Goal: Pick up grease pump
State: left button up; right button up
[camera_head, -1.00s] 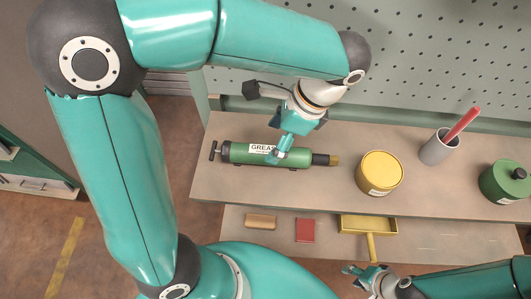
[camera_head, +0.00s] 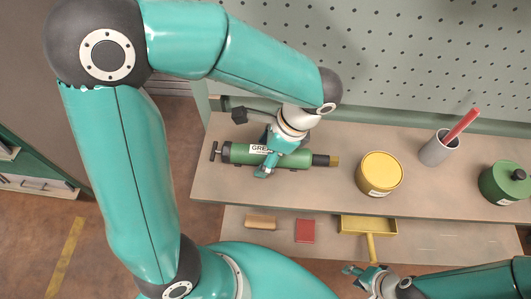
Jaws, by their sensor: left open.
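The grease pump (camera_head: 304,159) is a green cylinder with a white label, a dark T-handle at its left end and a brass-coloured tip at its right. It lies on its side on the upper shelf. My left gripper (camera_head: 265,166) is open and reaches down over the middle of the pump, covering part of its label. Whether its fingers touch the pump cannot be made out. My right gripper (camera_head: 358,275) is low at the bottom of the view, away from the pump; its finger opening is unclear.
A yellow tin (camera_head: 381,174), a grey cup (camera_head: 438,149) with a red-handled tool and a green canister (camera_head: 505,184) stand to the right on the shelf (camera_head: 225,189). A lower shelf holds a tan block (camera_head: 260,221), a red block (camera_head: 305,230) and a yellow scoop (camera_head: 368,225). A pegboard rises behind.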

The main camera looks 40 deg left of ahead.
pick_arm(q)
jog(key=shift+f, duration=0.25)
dwell(0.4)
grip_shut()
